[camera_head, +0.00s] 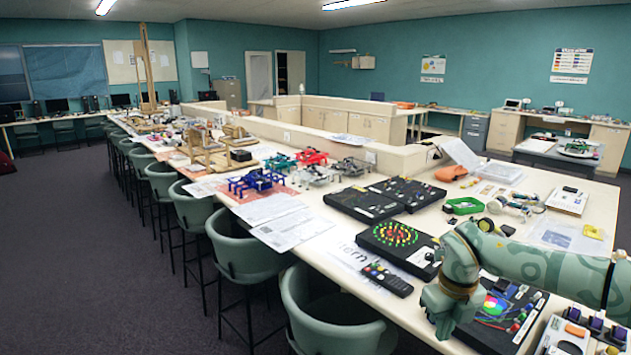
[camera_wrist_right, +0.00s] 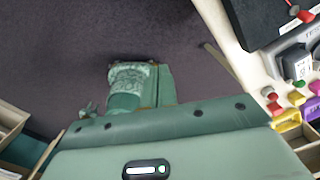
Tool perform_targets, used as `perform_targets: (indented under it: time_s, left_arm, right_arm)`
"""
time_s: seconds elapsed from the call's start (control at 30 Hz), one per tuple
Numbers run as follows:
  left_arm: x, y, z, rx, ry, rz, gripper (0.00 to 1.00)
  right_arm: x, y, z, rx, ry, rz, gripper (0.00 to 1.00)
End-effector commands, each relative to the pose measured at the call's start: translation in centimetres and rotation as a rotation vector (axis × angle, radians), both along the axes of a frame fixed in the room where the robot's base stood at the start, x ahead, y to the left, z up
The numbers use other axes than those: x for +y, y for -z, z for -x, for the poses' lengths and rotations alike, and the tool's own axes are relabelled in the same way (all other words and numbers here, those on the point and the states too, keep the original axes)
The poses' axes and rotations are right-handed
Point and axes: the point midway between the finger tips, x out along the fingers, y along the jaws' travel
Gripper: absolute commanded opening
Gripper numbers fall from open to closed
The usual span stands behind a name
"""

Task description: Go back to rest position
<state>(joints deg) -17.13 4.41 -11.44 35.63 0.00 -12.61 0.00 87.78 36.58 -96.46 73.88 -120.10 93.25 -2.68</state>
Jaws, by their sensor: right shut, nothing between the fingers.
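My right arm (camera_head: 545,266) comes in from the right in the head view, green with a swirl pattern. My right gripper (camera_head: 441,318) is at its end, shut and empty, pointing down near the front edge of the long table (camera_head: 330,232). It hides part of a black board with a coloured disc (camera_head: 494,305). A black remote control (camera_head: 387,279) lies just left of the gripper, apart from it. The right wrist view shows my green body (camera_wrist_right: 180,138) above the dark floor (camera_wrist_right: 50,50). My left gripper is in neither view.
A black board with coloured lights (camera_head: 395,238) lies behind the gripper. Orange and purple blocks (camera_head: 596,325) lie at the lower right. Green chairs (camera_head: 322,312) line the table's left side. The carpet (camera_head: 80,240) further left is clear.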

Motion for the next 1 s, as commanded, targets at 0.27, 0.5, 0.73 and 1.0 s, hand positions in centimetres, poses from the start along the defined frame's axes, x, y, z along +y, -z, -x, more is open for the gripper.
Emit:
perform_targets:
  time_s: [0.27,0.5,0.73,1.0]
  left_arm:
    - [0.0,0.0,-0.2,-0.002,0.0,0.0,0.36]
    - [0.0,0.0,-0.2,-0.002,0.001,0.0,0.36]
    - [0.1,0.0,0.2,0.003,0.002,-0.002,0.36]
    - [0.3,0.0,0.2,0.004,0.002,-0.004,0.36]
  right_arm:
    - [2.3,-0.8,-2.2,-0.101,-0.035,-0.149,0.0]
    - [6.2,-4.5,-5.8,-0.242,-0.014,-0.395,0.0]
    - [12.4,-8.6,-10.4,-0.402,0.166,-0.877,0.0]
    - [8.0,1.7,-15.2,-0.452,1.134,-1.44,0.0]
